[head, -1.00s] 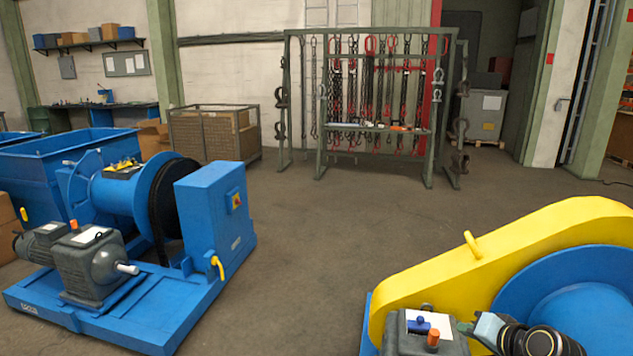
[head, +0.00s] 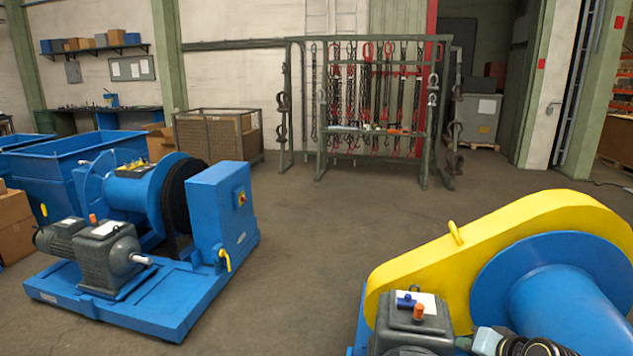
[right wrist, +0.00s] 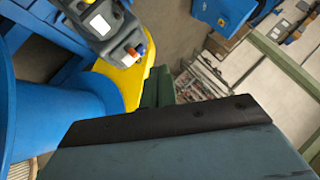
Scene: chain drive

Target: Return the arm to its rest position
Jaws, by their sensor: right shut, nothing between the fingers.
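My right gripper (head: 465,343) shows at the bottom edge of the head view, just right of a grey gearbox (head: 412,322) with an orange cap (head: 419,312). It is shut and empty. In the right wrist view its dark body fills the bottom, and the shut green fingers (right wrist: 158,88) point up over the floor. The gearbox (right wrist: 104,22) and the yellow chain guard (right wrist: 125,85) lie beyond them. I cannot tell the exact gap between gripper and gearbox. My left gripper is not in view.
The yellow guard (head: 500,240) and blue drum (head: 575,300) stand close around my right arm. A second blue winch (head: 215,210) stands at the left. A chain rack (head: 425,155) stands at the back. Bare floor (head: 310,230) lies between the machines.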

